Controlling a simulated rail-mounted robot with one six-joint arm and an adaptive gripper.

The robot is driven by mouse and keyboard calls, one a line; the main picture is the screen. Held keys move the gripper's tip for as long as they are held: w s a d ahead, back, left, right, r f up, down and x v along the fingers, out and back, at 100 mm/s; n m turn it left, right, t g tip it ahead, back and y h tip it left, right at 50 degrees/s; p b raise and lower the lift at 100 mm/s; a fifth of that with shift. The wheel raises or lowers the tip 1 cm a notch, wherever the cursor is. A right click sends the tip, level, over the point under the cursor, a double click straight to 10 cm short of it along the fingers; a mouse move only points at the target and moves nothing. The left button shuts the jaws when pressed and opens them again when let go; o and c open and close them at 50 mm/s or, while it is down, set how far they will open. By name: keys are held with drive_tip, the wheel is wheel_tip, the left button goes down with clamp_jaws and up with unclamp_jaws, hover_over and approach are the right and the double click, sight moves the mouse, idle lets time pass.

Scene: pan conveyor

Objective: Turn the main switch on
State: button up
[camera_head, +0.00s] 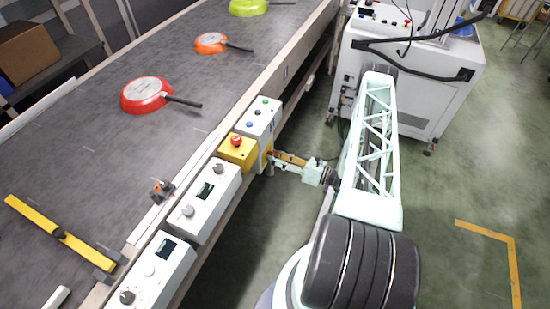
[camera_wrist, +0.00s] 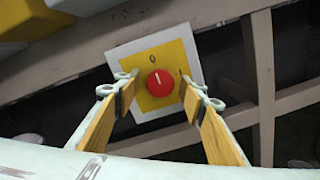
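The main switch is a red round knob (camera_wrist: 160,84) on a yellow square with a white border (camera_wrist: 146,113), seen in the wrist view. The knob's white mark points up, toward the 0 printed above it; a dark mark stands to its right. My gripper (camera_wrist: 158,93) is open, with one yellow finger on each side of the knob and a gap on both sides. In the head view my gripper (camera_head: 274,160) is at the side of the white control box (camera_head: 262,118), where the switch is mostly hidden.
A yellow box with a red emergency button (camera_head: 236,141) and white control boxes (camera_head: 205,200) line the conveyor edge. The conveyor (camera_head: 90,150) carries a red pan (camera_head: 147,94), an orange pan (camera_head: 210,42) and a green pan (camera_head: 248,7). A white cabinet (camera_head: 415,75) stands behind my arm.

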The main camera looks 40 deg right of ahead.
drive_tip(key=c, duration=0.7)
drive_tip(key=shift+c, duration=0.2)
drive_tip(key=shift+m, duration=0.4)
drive_tip(key=shift+m+b, duration=2.8)
drive_tip(key=shift+m, duration=5.3)
drive_tip(key=o, duration=0.8)
